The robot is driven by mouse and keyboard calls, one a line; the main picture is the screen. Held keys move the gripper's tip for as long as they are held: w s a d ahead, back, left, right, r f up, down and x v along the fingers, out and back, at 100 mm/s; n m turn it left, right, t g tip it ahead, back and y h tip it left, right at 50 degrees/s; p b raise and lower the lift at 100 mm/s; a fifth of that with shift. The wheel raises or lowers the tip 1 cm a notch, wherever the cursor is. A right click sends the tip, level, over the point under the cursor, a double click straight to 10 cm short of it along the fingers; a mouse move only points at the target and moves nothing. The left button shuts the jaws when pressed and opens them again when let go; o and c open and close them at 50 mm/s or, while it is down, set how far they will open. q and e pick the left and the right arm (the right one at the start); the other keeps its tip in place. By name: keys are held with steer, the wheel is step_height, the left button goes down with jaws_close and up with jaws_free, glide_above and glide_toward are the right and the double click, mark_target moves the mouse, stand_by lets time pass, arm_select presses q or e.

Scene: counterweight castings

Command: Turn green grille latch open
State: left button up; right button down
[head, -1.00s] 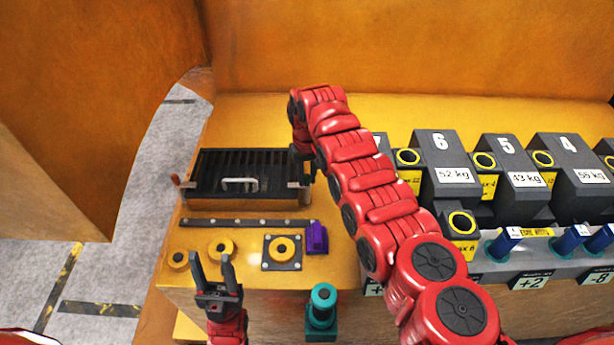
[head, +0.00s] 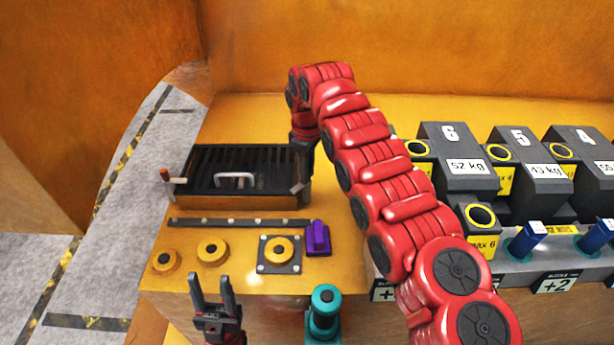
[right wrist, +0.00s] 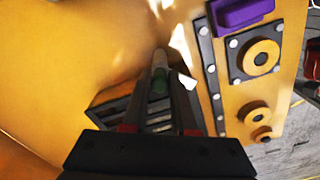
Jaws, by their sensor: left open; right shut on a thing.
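The black slatted grille (head: 240,196) lies on the orange bench at the left in the head view, with a pale pull handle (head: 233,181) on it. A red-brown latch knob (head: 164,174) stands at its left end. My right gripper (right wrist: 160,98) is shut on the green latch (right wrist: 160,84), whose green part shows between the fingers in the right wrist view. In the head view that gripper is at the grille's right end, and my right arm hides most of it and the green latch. My left gripper (head: 214,290) is open and empty, below the round orange knobs.
A rail (head: 240,222) with a purple slider (head: 317,238) lies in front of the grille. Orange round knobs (head: 212,251) and a teal post (head: 323,310) stand near the front edge. Numbered dark weights (head: 455,150) fill the right. My right arm crosses the middle.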

steer(key=n, duration=0.3)
steer(key=shift+n, duration=0.4)
steer(key=n, duration=0.5)
stand_by(0.4)
steer(key=c, duration=0.7)
jaws_free()
